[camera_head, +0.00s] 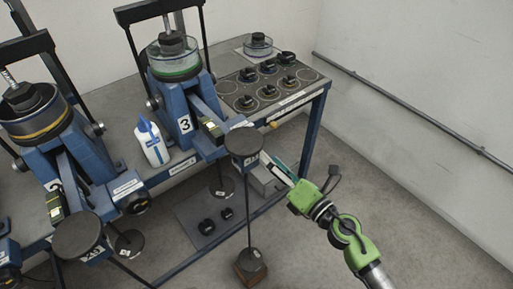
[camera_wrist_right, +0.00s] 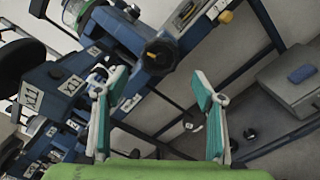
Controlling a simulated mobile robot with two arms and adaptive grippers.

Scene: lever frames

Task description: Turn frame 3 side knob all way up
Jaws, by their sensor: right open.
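Frame 3 (camera_head: 184,124) is a blue stand with a white "3" label, a glass dish and a black lever, at the table's right part in the head view. Its side knob appears to be the black round knob with a yellow mark (camera_wrist_right: 158,55) in the right wrist view, on the end of a blue beam. In the head view that knob seems hidden behind a black round pan (camera_head: 243,141). My right gripper (camera_head: 274,166) is open and empty, just right of and below the pan. In the wrist view the knob lies beyond the gap between its fingertips (camera_wrist_right: 161,76). My left gripper is out of view.
A white-and-blue bottle (camera_head: 152,144) is beside frame 3. A panel with several black knobs (camera_head: 268,88) is behind. The floor at right is clear up to the wall rail (camera_head: 400,103).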

